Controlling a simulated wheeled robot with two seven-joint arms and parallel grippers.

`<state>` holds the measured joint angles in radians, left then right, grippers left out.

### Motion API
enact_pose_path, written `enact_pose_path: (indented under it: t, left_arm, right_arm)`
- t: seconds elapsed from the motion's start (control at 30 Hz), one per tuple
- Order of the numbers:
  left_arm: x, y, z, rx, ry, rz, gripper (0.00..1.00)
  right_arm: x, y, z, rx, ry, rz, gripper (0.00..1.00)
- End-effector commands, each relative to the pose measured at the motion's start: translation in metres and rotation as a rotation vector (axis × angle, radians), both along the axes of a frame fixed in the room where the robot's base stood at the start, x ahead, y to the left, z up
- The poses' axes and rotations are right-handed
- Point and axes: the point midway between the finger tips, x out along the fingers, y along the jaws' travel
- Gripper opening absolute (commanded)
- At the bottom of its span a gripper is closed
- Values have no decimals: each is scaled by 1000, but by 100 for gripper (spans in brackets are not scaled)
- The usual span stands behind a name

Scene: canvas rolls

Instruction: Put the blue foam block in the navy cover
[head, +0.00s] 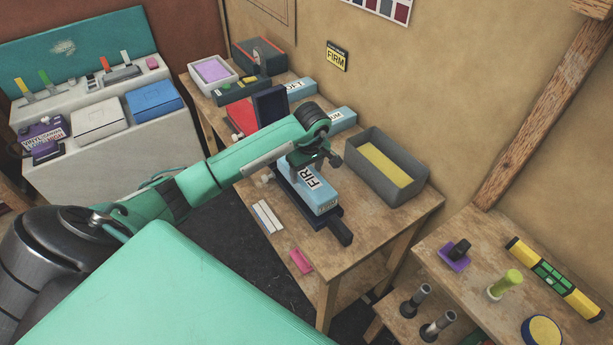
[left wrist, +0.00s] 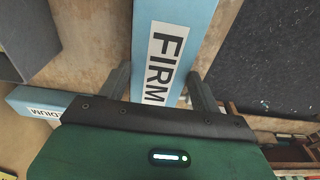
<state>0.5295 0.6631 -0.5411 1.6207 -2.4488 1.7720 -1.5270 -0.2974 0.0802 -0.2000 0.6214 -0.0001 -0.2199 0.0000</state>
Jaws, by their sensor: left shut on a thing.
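A navy panel (head: 270,107) stands upright farther back, beside a red piece (head: 242,115). My right gripper is not in view.
A grey bin (head: 358,187) with yellow foam stands close right of the block. More blue blocks (head: 341,119) lie behind; one reads MEDIUM in the left wrist view (left wrist: 40,105). White strips (head: 267,217) and a pink piece (head: 301,261) lie near the front edge.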

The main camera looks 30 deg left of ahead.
Motion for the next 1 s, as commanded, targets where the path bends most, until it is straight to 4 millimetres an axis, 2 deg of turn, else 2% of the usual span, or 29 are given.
enact_pose_path:
  t: [0.23, 0.6, 0.63, 0.73, 1.0]
  left_arm:
    - [-1, -1, -34, -3, 4, 0, 41]
    - [0, 0, -42, 0, 0, -2, 41]
    - [0, 0, -40, -1, 0, -1, 69]
    - [0, -1, -40, 0, 1, -1, 87]
    - [0, -1, -39, 0, 1, -1, 87]
  right_arm:
    - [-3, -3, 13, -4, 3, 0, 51]
    - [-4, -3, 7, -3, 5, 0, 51]
    - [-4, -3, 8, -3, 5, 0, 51]
    - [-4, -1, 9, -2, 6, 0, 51]
    - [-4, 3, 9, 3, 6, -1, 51]
